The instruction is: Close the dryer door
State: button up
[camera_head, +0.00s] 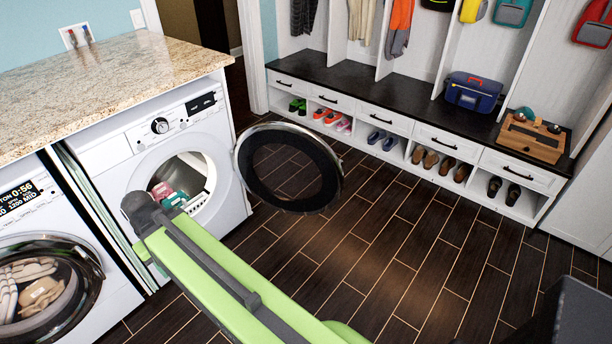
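The dryer (154,137) is the white machine under the granite counter, with a black knob and a small display. Its round door (330,165), a dark glass disc with a silver rim, stands wide open, swung out to the right of the drum opening. Pink and teal laundry (170,195) lies inside the drum. My green arm reaches from the bottom of the picture toward the dryer and covers part of its lower front. The arm's far visible end is a dark joint in front of the dryer's left side. My gripper's fingers do not show.
A second machine (60,240) with a closed round door stands at the lower left. A bench (345,78) with shoe cubbies, a blue bag (472,95) and a wooden box (532,138) lines the back. The dark tiled floor (410,235) is clear.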

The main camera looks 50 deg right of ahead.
aim_at(331, 168)
jog(key=u, duration=0.2)
jog(key=k, duration=0.4)
jog(key=z, duration=2.65)
jog(key=i, duration=4.7)
jog(key=u, duration=0.75)
jog(key=k, duration=0.1)
jog(key=u, duration=3.25)
